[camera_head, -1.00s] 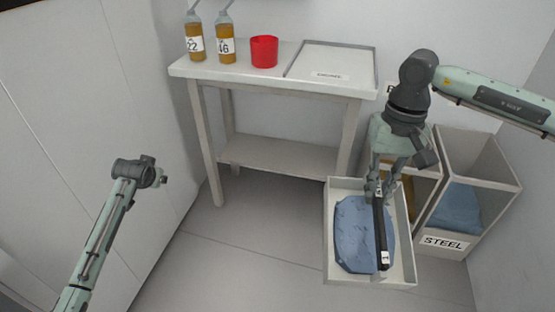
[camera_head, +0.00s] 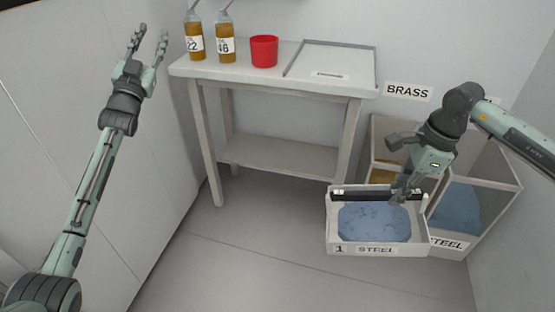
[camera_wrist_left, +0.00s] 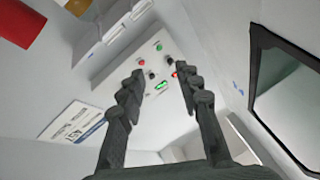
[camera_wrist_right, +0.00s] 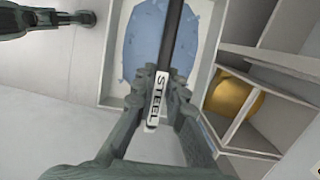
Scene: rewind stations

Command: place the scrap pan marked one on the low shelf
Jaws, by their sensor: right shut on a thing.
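The scrap pan (camera_head: 375,249) is a white open box labelled "1 STEEL" with blue-grey scrap inside and a dark bar handle across it. My right gripper (camera_head: 400,196) is shut on the pan's dark handle (camera_wrist_right: 172,40) and holds the pan up in front of the bins. The low shelf (camera_head: 275,155) is the white board beneath the white table (camera_head: 265,78), and its visible part is empty. My left gripper (camera_head: 148,42) is open and empty, raised left of the table; its spread fingers show in the left wrist view (camera_wrist_left: 158,85).
On the table stand two amber bottles (camera_head: 194,42) (camera_head: 226,45), a red cup (camera_head: 264,51) and a framed tray area (camera_head: 332,62). Bins with brass and blue steel scrap (camera_head: 458,208) stand at the right, under a "BRASS" label. Floor before the table is clear.

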